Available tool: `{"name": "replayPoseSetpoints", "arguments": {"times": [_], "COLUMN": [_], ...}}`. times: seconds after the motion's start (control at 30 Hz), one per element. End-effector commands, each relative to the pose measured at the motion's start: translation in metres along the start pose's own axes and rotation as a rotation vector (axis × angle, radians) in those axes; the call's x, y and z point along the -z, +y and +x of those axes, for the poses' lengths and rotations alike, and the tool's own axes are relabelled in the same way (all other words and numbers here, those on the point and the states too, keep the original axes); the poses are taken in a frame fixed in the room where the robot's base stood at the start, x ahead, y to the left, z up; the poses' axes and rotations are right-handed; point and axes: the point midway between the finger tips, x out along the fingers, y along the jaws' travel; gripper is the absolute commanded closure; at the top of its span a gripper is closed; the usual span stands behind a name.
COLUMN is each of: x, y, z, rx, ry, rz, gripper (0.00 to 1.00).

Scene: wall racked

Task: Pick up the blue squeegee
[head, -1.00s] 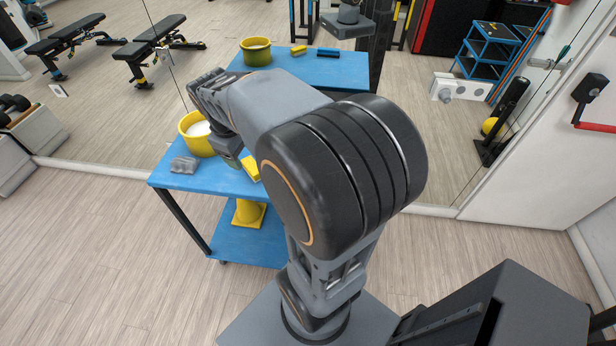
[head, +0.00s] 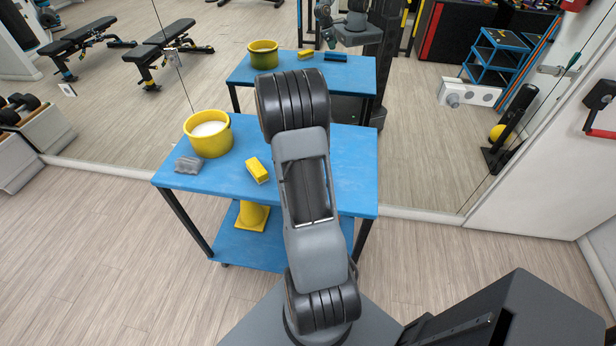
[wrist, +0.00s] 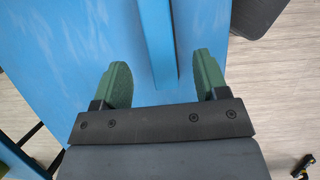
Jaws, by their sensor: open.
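The blue squeegee (wrist: 155,40) shows in the wrist view as a long, narrow blue bar on the blue table (wrist: 60,60). Its near end lies between my gripper's two fingertips. My gripper (wrist: 162,80) is open, with green fingers apart on the left and right of the bar. I see a gap on each side; height above the table is hard to tell. In the head view my arm hides the gripper and the squeegee. The mirror there shows a dark blue bar (head: 336,57) on the reflected tabletop.
A yellow pot with white contents (head: 207,142), a grey crumpled item (head: 188,165) and a yellow block (head: 257,171) stand on the left of the table. A yellow piece (head: 252,217) is on the lower shelf. A mirror wall stands behind.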

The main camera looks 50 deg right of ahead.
Motion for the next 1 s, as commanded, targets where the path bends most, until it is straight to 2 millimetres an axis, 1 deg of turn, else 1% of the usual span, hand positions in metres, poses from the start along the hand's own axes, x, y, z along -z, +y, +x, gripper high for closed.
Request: {"name": "replayPoseSetpoints", "arguments": {"times": [0.1, 0.27, 0.5, 0.6, 0.73, 0.93, 0.97, 1.0], "x": [0.0, 0.0, 0.002, 0.002, 0.002, 0.003, 0.002, 0.002], "y": [0.0, 0.0, 0.001, 0.001, 0.001, 0.001, 0.001, 0.001], "z": [0.009, 0.016, 0.048, 0.058, 0.063, 0.064, 0.064, 0.064], "rx": [0.001, 0.001, 0.002, 0.001, 0.0, -0.001, -0.001, -0.001], "ry": [0.0, 0.001, 0.001, 0.0, 0.001, 0.002, 0.002, 0.002], "rz": [0.001, 0.001, 0.001, 0.001, 0.001, 0.001, 0.001, 0.001], "gripper": [0.33, 0.33, 0.33, 0.33, 0.33, 0.33, 0.34, 0.38]}}
